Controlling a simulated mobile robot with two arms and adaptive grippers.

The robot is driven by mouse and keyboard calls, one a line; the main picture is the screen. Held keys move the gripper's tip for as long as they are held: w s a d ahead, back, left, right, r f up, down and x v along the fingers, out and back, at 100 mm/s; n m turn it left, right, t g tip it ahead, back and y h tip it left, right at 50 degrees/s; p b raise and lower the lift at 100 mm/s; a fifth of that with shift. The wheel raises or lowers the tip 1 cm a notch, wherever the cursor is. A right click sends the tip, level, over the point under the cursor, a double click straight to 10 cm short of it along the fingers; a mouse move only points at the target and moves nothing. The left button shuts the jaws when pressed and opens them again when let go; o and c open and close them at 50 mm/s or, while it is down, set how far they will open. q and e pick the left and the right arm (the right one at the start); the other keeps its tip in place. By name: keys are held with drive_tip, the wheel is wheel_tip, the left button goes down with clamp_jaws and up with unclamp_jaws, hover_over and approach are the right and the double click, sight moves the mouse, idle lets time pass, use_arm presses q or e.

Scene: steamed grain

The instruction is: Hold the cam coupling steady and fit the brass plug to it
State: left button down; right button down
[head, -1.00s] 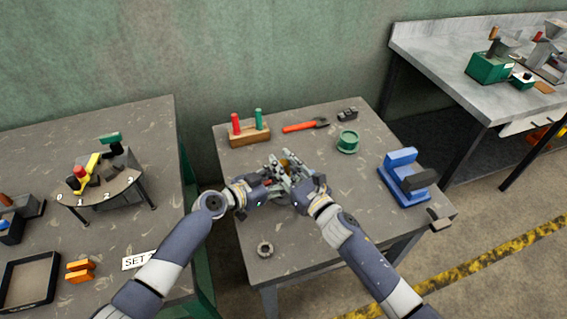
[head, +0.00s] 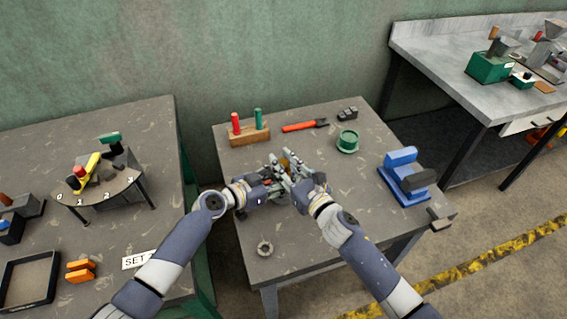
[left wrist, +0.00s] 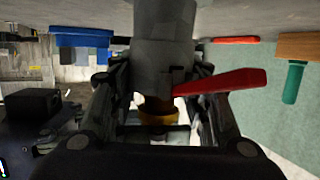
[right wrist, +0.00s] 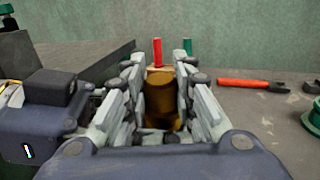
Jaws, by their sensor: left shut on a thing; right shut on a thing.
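The cam coupling (left wrist: 165,40) shows in the left wrist view as a grey cylinder with a red lever (left wrist: 222,82). My left gripper (head: 277,178) is shut around it; its fingers also show on both sides in the left wrist view (left wrist: 160,95). The brass plug (right wrist: 160,95) is a brass-coloured cylinder between the fingers of my right gripper (right wrist: 160,75), which is shut on it. In the head view the two grippers meet above the middle table, with a bit of brass (head: 285,158) between them. Fingers hide the joint, so I cannot tell whether plug and coupling are engaged.
A wooden block (head: 252,137) with a red and a green handle stands behind the grippers. An orange-red tool (head: 305,126), a green round part (head: 348,141) and a blue fixture (head: 403,190) lie around. A small ring (head: 265,248) lies near the front edge.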

drive_tip(key=shift+r, duration=0.1)
drive_tip(key=c, duration=1.2)
unclamp_jaws()
drive_tip(key=shift+c, duration=0.2)
